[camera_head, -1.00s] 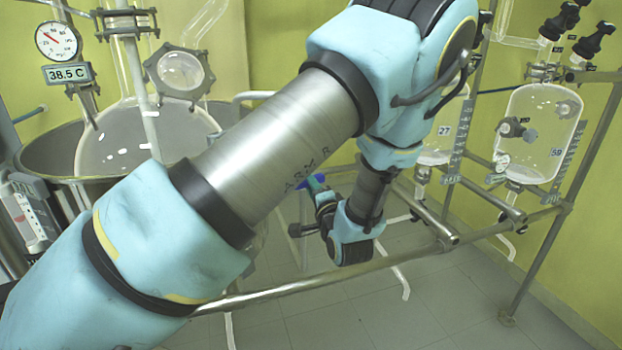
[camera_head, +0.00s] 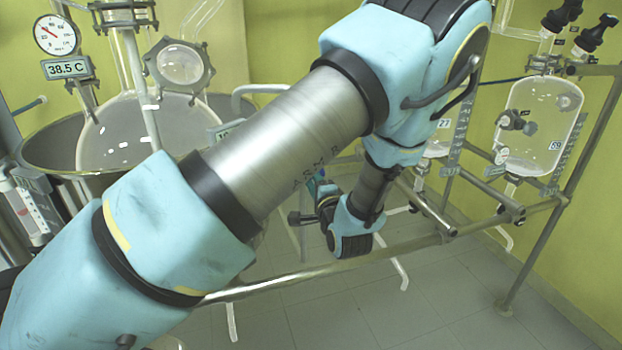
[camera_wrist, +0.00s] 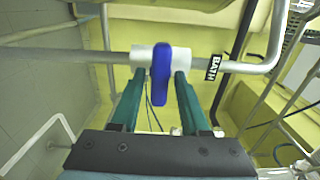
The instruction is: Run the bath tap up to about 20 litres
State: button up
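In the wrist view, a blue tap lever (camera_wrist: 160,78) sits on a white valve body (camera_wrist: 146,56) on a grey pipe. A black label reading BATH (camera_wrist: 212,67) is on the pipe to the right of the valve. My gripper (camera_wrist: 159,74) is open, with one teal finger on each side of the lever. Gaps show between lever and fingers; I cannot tell any contact. In the head view, the metal bath (camera_head: 48,168) stands at left around a large round flask. My arm hides part of the bath and most of my gripper. I cannot read its water level.
A dial gauge (camera_head: 54,35) and a display reading 38.5 C (camera_head: 67,67) are above the bath. A glass vessel marked 59 (camera_head: 538,125) hangs in a metal frame at right. A horizontal rail (camera_head: 285,282) crosses below my arm.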

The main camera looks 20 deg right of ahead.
jog(key=shift+o, duration=0.7)
jog(key=s+a+b, duration=0.1)
jog(key=s+b, duration=0.2)
jog(key=s, duration=0.7)
jog(key=shift+s+a+b, duration=0.2)
jog(key=shift+s+b, duration=0.1)
jog(key=shift+s, duration=0.1)
